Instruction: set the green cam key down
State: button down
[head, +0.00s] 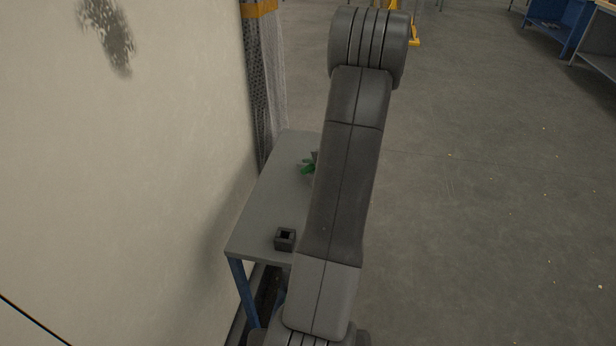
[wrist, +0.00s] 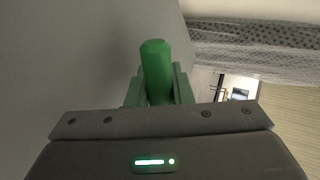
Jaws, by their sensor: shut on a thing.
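The green cam key (wrist: 156,68) shows in the wrist view as a green rounded post between the two fingers of my gripper (wrist: 158,88). My gripper is shut on it. In the head view a small green part of the key (head: 308,169) shows beside my arm, over the far part of the grey table (head: 262,205). My arm hides most of the gripper there. I cannot tell whether the key touches the tabletop.
A small dark square block with a hole in its top (head: 285,239) stands near the table's front edge. A pale wall (head: 130,150) runs along the table's left side. A mesh-covered post (head: 262,80) stands behind the table. Open floor (head: 480,220) lies to the right.

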jog(key=c, duration=1.5)
grip_release()
jog(key=shift+o, duration=0.2)
jog(key=shift+v, duration=4.05)
notch_tip(320, 180, up, 7)
jog(key=s+d+p, duration=0.1)
jog(key=s+p, duration=0.1)
jog(key=p, duration=0.1)
jog(key=shift+d+r, duration=0.2)
jog(key=shift+d, duration=0.15)
